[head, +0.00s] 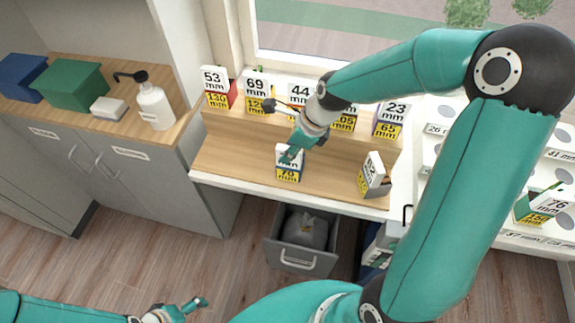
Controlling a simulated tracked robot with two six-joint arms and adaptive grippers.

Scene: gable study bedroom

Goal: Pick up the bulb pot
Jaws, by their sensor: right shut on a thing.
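A small container with a white and yellow label, its lower line reading 70 mm (288,175), is at the front middle of the wooden worktop; I take it for the bulb pot. My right gripper (291,155) reaches it from above and is shut on it. The fingers hide the upper part of its label. I cannot tell whether its base touches the wood. My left gripper (187,309) is low over the floor at the bottom edge, away from the worktop; its finger gap is unclear.
Several similar labelled containers stand on the raised back shelf, including one reading 53 mm (214,87). Another labelled container (374,176) stands to the right. An open grey drawer (301,259) holds a grey bag below. A pump bottle (153,102) stands on the left counter.

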